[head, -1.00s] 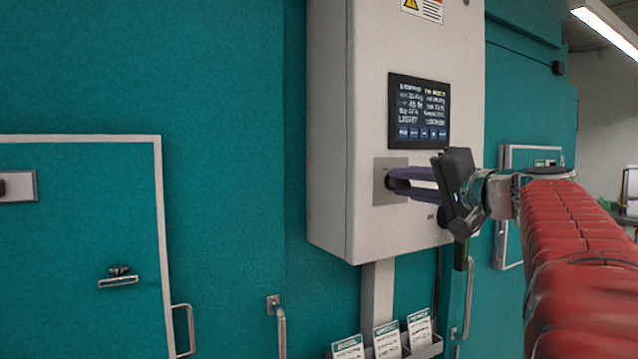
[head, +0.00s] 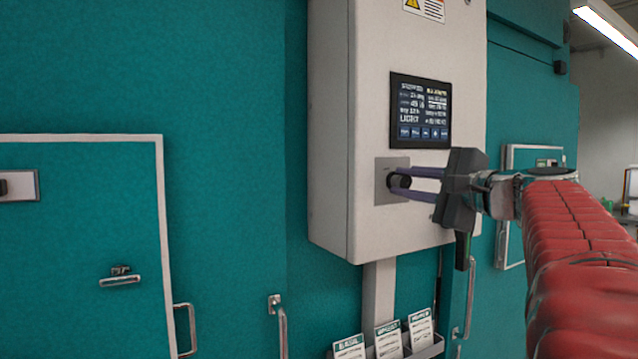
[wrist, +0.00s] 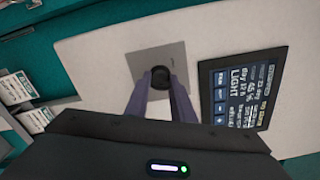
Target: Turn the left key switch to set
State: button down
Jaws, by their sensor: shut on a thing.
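The left key switch (head: 397,182) is a dark round knob on a square grey plate (head: 385,200), low on the white control box. It also shows in the wrist view (wrist: 160,76), between my fingertips. My gripper (head: 402,184) has two purple fingers shut on the knob, one on either side. In the wrist view the fingers (wrist: 160,84) reach up to the knob, and the plate and box look tilted. The knob's pointer and the plate's markings are too small to read. The right key switch cannot be made out; my gripper's body covers part of that area.
A lit display (head: 420,111) sits on the white box (head: 335,150) just above the plate. Cards in a holder (head: 388,342) are below the box. Teal chamber doors with handles (head: 184,328) stand on both sides. My red arm comes in from the right.

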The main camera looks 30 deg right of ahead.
jog(key=shift+f+m, duration=0.35)
jog(key=shift+m, duration=0.65)
jog(key=c, duration=1.9)
grip_release()
jog(key=o, duration=0.4)
jog(key=shift+r, duration=0.2)
jog(key=shift+s+d, duration=0.2)
jog(key=shift+s, duration=6.7)
